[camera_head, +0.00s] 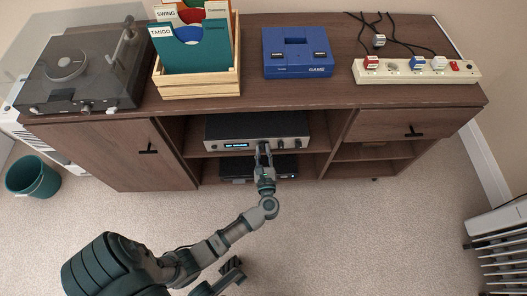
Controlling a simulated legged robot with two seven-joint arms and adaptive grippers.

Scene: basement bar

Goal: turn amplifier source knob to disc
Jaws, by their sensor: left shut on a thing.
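The amplifier (225,131) is a silver-grey box with a lit blue display (237,145) on the upper open shelf of the wooden cabinet. Small dark knobs (298,143) show on the right part of its front. My left gripper (263,147) reaches up to the amplifier's front, just right of the display, and is shut on a knob there. The gripper's fingers hide that knob, so I cannot tell its pointer position. The display text is too small to read. My right gripper is not in view.
A black device (236,168) sits on the shelf below. The cabinet top (330,95) bears a turntable (80,70), a wooden record crate (195,85), a blue game console (297,52) and a power strip (417,72) with plugs. A green bin (33,178) stands left; a radiator (497,245) stands right.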

